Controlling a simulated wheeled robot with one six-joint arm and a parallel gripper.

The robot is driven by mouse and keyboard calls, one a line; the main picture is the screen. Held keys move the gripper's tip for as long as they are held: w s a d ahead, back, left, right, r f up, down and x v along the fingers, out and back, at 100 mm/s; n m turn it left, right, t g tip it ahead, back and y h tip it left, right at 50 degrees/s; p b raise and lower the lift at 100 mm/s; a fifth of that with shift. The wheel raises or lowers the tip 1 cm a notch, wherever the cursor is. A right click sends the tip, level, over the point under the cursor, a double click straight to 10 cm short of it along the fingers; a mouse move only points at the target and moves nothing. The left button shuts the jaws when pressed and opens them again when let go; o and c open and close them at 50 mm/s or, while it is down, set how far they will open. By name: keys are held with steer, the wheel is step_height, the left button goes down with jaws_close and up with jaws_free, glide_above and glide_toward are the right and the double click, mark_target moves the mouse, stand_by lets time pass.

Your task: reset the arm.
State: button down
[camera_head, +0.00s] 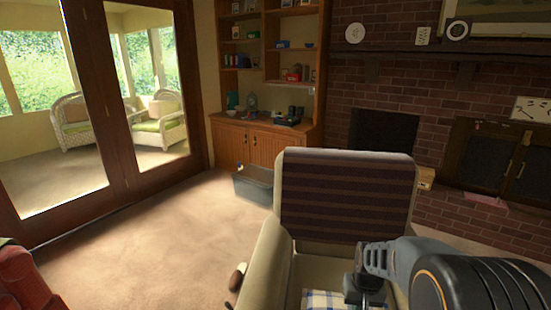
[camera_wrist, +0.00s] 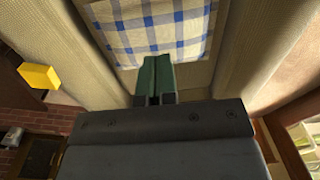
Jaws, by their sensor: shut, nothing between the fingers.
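My gripper (camera_wrist: 156,72) shows in the wrist view with its two green fingers together and nothing between them. It is over the seat of a beige armchair (camera_head: 264,262), pointing toward a blue-and-white checked cloth (camera_wrist: 150,28). In the head view my arm comes in from the lower right, and the gripper end (camera_head: 365,290) hangs in front of the chair's seat. The checked cloth (camera_head: 325,299) is partly cut off by the bottom edge there. I cannot tell whether the fingers touch the seat.
A dark striped cover (camera_head: 345,195) drapes the chair back. A grey bin (camera_head: 254,187) stands behind the chair. A yellow block (camera_wrist: 39,76) shows in the wrist view. A red object (camera_head: 25,280) is at lower left. Carpet (camera_head: 150,240) left of the chair is mostly clear.

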steer(key=s+a+r+t+p, duration=0.1)
steer(key=s+a+r+p, duration=0.1)
steer(key=r, duration=0.5)
steer(key=s+a+r+n+t+p, duration=0.1)
steer(key=s+r+p, duration=0.3)
steer(key=r, duration=0.4)
steer(key=s+a+r+t+p, duration=0.1)
steer(key=s+a+r+p, duration=0.1)
steer(key=r, duration=0.6)
steer(key=shift+s+a+n+t+p, duration=0.35)
steer(key=shift+s+p, duration=0.45)
steer(key=shift+s, duration=0.4)
steer(key=shift+a, duration=0.1)
